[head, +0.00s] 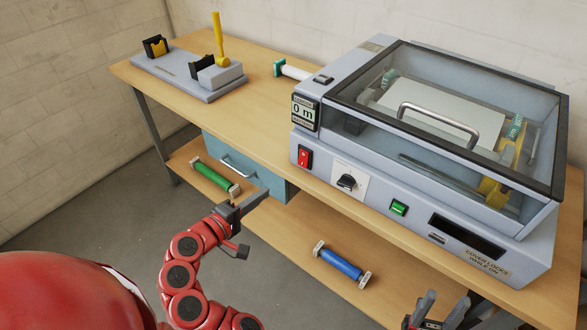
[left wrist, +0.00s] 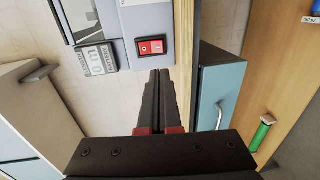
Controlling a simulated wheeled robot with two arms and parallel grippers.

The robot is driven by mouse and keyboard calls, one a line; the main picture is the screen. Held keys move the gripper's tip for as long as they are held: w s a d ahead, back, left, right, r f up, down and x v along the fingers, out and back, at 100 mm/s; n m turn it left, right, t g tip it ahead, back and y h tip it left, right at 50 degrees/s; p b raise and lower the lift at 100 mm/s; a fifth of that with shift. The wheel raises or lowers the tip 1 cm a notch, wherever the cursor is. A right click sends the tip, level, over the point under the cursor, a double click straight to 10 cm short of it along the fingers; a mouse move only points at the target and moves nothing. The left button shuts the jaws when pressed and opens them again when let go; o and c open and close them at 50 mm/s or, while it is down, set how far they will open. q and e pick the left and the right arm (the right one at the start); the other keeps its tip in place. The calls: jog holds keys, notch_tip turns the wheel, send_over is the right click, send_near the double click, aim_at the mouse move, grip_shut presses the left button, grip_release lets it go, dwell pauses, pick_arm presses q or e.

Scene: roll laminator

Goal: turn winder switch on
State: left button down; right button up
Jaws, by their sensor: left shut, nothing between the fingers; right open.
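The laminator (head: 330,190) is a grey machine on the wooden bench. Its front carries a red rocker switch (head: 304,157), a black dial (head: 347,182) and a green rocker switch (head: 398,208). I cannot read a label naming the winder switch. My left gripper (head: 262,195) is shut and empty, in front of the bench, below and left of the red switch. In the left wrist view the shut fingertips (left wrist: 159,76) point toward the red switch (left wrist: 151,46), with a gap showing. My right gripper (head: 434,306) is open at the bottom edge, partly cut off.
A blue drawer (head: 232,163) hangs under the bench near my left gripper. A green roll (head: 215,178) and a blue roll (head: 342,264) lie on the lower shelf. A grey stand with a yellow lever (head: 218,38) is at the back left.

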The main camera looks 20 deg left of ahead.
pick_arm(q)
send_near(302, 165)
jog(key=x, duration=0.5)
jog(key=shift+w+d, duration=0.15)
jog(key=shift+w, duration=0.15)
jog(key=shift+w+d+f, duration=0.15)
jog(key=shift+w, duration=0.4)
jog(key=shift+f, duration=0.1)
